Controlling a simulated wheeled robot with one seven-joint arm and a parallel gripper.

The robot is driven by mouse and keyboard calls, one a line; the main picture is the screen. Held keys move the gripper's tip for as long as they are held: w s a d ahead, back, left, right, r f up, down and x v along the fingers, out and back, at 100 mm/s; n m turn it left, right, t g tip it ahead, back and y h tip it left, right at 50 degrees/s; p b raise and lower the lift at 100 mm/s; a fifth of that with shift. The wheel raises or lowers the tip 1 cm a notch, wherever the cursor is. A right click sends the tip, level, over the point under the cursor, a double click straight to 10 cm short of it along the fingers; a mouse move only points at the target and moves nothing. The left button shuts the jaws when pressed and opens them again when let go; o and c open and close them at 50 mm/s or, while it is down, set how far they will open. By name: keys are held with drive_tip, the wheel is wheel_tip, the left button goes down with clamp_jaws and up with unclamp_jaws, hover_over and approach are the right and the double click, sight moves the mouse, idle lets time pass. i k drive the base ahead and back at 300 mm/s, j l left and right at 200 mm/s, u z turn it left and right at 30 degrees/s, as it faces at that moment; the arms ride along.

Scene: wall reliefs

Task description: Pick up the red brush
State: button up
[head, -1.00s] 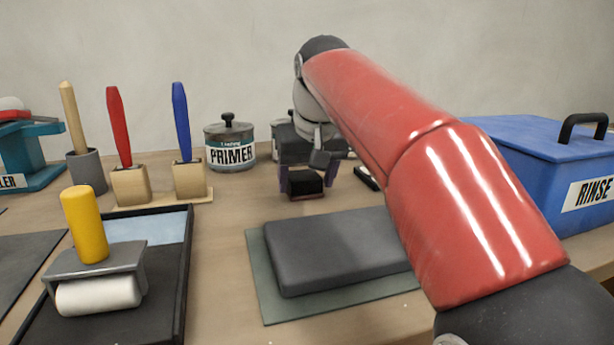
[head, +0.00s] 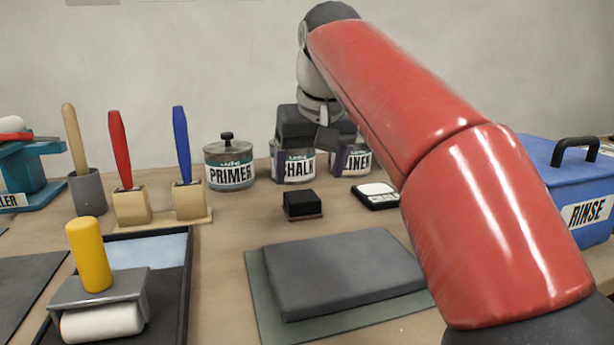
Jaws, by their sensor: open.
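The red brush (head: 120,150) stands upright, handle up, in a pale wooden block (head: 131,205) left of centre. Its lower end is hidden in the block. A blue brush (head: 181,145) stands in a matching block to its right. My gripper (head: 311,167) is open and empty, pointing down at the back of the table, well to the right of both brushes.
A primer can (head: 229,165) stands between the brushes and my gripper. A small black block (head: 302,204) lies below my gripper. A grey slab (head: 340,275), a yellow-handled roller (head: 90,255) and a stick in a grey cup (head: 87,192) stand around. A blue rinse bin (head: 560,185) is at right.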

sight(116, 125)
drive_tip(key=k, duration=1)
